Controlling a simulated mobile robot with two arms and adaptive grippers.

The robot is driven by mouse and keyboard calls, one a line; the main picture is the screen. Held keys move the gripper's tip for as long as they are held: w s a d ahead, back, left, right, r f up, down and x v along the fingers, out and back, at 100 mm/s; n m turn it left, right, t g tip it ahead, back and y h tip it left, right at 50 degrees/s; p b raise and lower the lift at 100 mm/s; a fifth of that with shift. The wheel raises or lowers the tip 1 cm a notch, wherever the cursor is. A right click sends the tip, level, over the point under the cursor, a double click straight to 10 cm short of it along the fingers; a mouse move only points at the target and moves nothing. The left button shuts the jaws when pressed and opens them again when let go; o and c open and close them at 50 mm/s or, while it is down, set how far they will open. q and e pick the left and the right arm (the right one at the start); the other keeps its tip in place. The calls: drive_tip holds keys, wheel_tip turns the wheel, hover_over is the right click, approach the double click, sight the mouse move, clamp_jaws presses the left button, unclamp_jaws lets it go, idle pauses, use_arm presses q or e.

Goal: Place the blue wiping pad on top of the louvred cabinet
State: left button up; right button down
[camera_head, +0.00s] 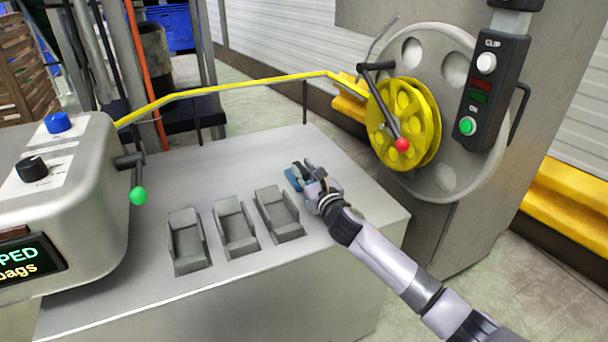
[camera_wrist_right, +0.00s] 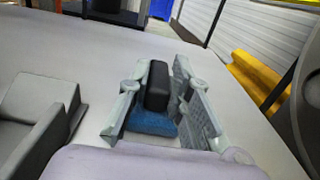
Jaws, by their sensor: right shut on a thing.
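The blue wiping pad (camera_head: 292,179) is at my right gripper (camera_head: 301,174), over the flat grey top of the machine bench. In the right wrist view the blue pad (camera_wrist_right: 151,124) has a black block-shaped handle (camera_wrist_right: 157,86) standing between the two fingers of my right gripper (camera_wrist_right: 160,95). The gripper is shut on this handle. The pad is on or just above the grey top; I cannot tell which. I see no louvres on the bench's visible faces, so I cannot make out the louvred cabinet for certain. My left gripper is not in view.
Several grey open holders are on the bench top (camera_head: 350,200), left of the pad. A silver machine (camera_head: 75,190) with a green-knobbed lever stands at left. A yellow bar (camera_head: 230,86) runs behind. A yellow reel (camera_head: 408,120) with a red-knobbed crank stands at right.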

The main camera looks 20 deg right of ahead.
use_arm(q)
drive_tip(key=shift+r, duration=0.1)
use_arm(e)
drive_tip(key=c, duration=1.5)
unclamp_jaws()
drive_tip(key=shift+o, duration=0.2)
drive_tip(key=shift+s, duration=0.4)
drive_tip(key=s+p, duration=0.1)
drive_tip(key=s, duration=1)
drive_tip(key=shift+s+d+p, duration=0.1)
drive_tip(key=shift+d+p, duration=0.1)
drive_tip(key=shift+p, duration=0.1)
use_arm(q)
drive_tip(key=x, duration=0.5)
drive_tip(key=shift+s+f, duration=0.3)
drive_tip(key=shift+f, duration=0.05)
